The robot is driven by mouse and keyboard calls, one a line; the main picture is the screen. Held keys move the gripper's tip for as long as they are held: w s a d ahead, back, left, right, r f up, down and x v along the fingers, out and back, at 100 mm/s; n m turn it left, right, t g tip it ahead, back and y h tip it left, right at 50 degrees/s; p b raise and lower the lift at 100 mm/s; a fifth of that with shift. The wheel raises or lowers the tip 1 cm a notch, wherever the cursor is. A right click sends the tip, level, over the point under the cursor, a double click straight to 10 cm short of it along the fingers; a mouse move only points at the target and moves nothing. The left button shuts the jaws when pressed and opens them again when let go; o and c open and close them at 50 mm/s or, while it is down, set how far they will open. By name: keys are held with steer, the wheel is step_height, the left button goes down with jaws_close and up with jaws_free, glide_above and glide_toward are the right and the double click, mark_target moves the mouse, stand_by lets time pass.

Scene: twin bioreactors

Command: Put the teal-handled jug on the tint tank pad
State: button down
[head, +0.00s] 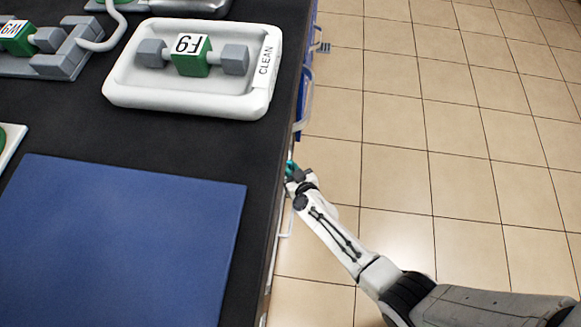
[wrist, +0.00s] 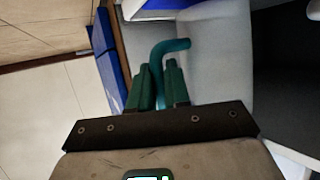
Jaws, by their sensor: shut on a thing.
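The jug's teal handle (wrist: 174,46) shows in the wrist view, between the two green fingers of my gripper (wrist: 158,72). My gripper is shut on this handle. A pale grey body (wrist: 215,65), which looks like the jug, is just right of the handle; its full shape is cut off. In the head view my gripper (head: 289,174) is at the right edge of the dark bench, with only a bit of teal (head: 290,166) showing there. The jug's body is hidden in that view. I cannot pick out a marked tint tank pad in either view.
A blue mat (head: 115,245) lies bare on the dark bench (head: 60,125). A grey fixture (head: 55,62) stands at the upper left. Tiled floor (head: 450,130) right of the bench is clear.

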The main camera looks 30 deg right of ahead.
steer(key=shift+f+b, duration=0.75)
steer(key=shift+b, duration=0.2)
steer(key=shift+f, duration=0.15)
steer(key=c, duration=1.1)
jaws_free()
steer(key=p+v, duration=0.6)
steer(key=v, duration=0.6)
steer(key=shift+r, duration=0.2)
